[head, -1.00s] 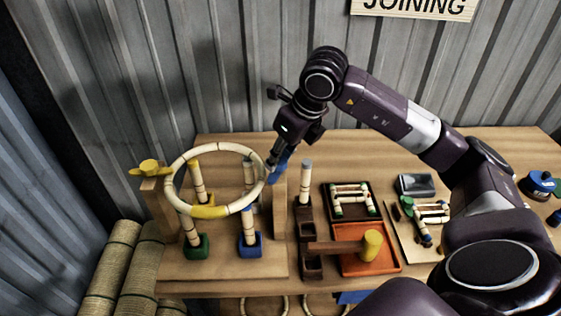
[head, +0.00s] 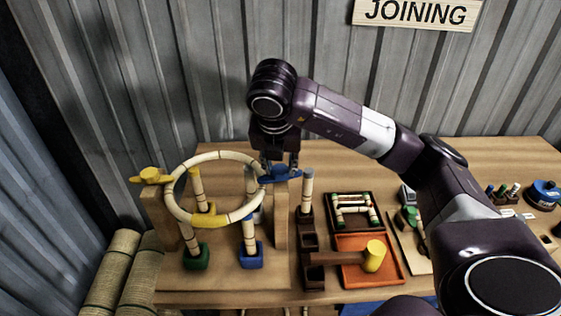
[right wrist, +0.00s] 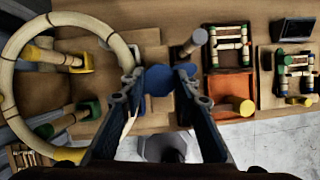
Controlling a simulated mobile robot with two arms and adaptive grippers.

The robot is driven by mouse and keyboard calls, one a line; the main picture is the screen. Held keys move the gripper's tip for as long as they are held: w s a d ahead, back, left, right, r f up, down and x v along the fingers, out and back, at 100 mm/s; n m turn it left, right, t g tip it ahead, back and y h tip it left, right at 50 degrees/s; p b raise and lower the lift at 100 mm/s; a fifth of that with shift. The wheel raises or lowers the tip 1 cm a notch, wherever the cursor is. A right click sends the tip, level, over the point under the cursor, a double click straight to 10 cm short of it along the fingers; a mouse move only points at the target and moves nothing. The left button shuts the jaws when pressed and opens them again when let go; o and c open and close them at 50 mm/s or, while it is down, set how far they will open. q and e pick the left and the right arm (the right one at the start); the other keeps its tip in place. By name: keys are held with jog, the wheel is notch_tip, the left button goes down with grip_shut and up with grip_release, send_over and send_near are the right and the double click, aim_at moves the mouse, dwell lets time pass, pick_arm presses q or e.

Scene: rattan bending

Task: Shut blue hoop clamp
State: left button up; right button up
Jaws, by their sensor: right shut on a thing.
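The blue hoop clamp (head: 287,174) lies about level on top of the right wooden post (head: 281,218), at the right side of the rattan hoop (head: 222,154). My right gripper (head: 280,163) points down at the clamp and is shut on it. In the right wrist view, the blue clamp (right wrist: 159,80) shows between the fingertips of the right gripper (right wrist: 157,78). The fingers hide part of the clamp, and I cannot tell whether it is latched. My left gripper is not in view.
A yellow clamp (head: 152,175) sits on the left post. Coloured sockets hold upright rattan pieces under the hoop. A mallet (head: 345,257) lies on an orange tray (head: 386,276) at right. Rattan bundles (head: 113,272) stand at lower left.

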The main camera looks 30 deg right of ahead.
jog(key=shift+w+r+m+g+h+p, duration=0.15)
jog(key=shift+m+h+p, duration=0.1)
jog(key=shift+m+p, duration=0.4)
jog(key=shift+s+r+m+g+h+p, duration=0.15)
jog(key=shift+m+h+p, duration=0.2)
jog(key=shift+m, duration=0.4)
jog(key=shift+w+f, duration=0.1)
jog(key=shift+f, duration=0.05)
jog(key=o, duration=1.2)
jog(key=shift+f, duration=0.1)
jog(key=shift+c, duration=0.2)
jog(key=v, duration=1.2)
jog(key=shift+d, duration=0.1)
